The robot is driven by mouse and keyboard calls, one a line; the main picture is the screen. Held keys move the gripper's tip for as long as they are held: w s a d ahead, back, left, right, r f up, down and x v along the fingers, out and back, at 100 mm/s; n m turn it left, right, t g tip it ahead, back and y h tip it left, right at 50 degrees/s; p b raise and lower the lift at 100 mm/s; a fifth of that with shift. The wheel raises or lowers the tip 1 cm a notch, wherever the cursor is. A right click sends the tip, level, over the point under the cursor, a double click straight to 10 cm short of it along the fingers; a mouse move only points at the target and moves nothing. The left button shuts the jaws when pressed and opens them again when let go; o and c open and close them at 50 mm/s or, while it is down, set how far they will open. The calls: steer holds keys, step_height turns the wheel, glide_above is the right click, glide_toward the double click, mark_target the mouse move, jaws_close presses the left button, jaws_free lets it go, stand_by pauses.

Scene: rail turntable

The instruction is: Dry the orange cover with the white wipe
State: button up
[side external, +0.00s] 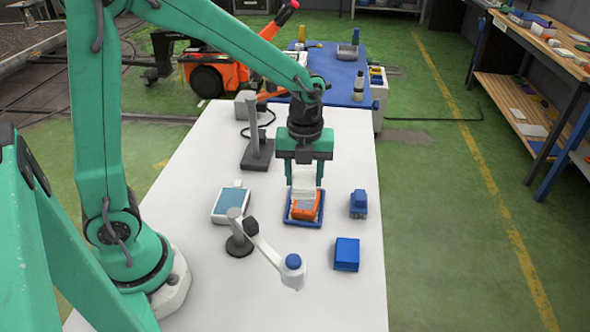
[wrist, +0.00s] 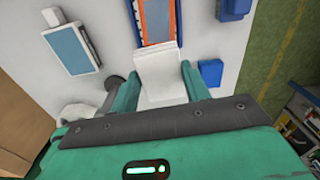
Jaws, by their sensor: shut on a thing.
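The orange cover (side external: 304,211) lies in a blue tray (side external: 290,220) on the white table. In the wrist view the orange cover (wrist: 178,22) shows a grey top and sits inside the blue tray's rim (wrist: 136,22). My gripper (side external: 303,185) points down over the tray, shut on the white wipe (side external: 304,198). The wipe also shows between the fingers in the wrist view (wrist: 158,72). It hangs at the near edge of the cover and hides part of it. I cannot tell whether the wipe touches the cover.
A blue block (side external: 346,254) and a blue device (side external: 358,204) stand right of the tray. A white box with a blue top (side external: 231,201) lies to the left. A jointed white arm with a blue cap (side external: 292,262) stands in front. A dark stand (side external: 257,150) is behind.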

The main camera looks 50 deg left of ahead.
mark_target(303, 211)
steer(key=shift+w+a, duration=0.15)
steer(key=shift+a, duration=0.05)
steer(key=shift+f, duration=4.1)
steer(key=shift+w+a+r, duration=0.2)
steer(key=shift+w+a, duration=0.15)
steer(key=shift+w, duration=0.05)
steer(key=shift+c, duration=0.3)
steer(key=shift+w+a+f, duration=0.15)
steer(key=shift+w+a, duration=0.05)
steer(key=shift+w, duration=0.05)
steer(key=shift+w+a, duration=2.25)
steer(key=shift+w, duration=0.3)
steer(key=shift+s+d, duration=1.4)
steer(key=shift+s, duration=0.25)
steer(key=shift+s+d, duration=1.4)
steer(key=shift+s, duration=0.2)
steer(key=shift+r, duration=4.1)
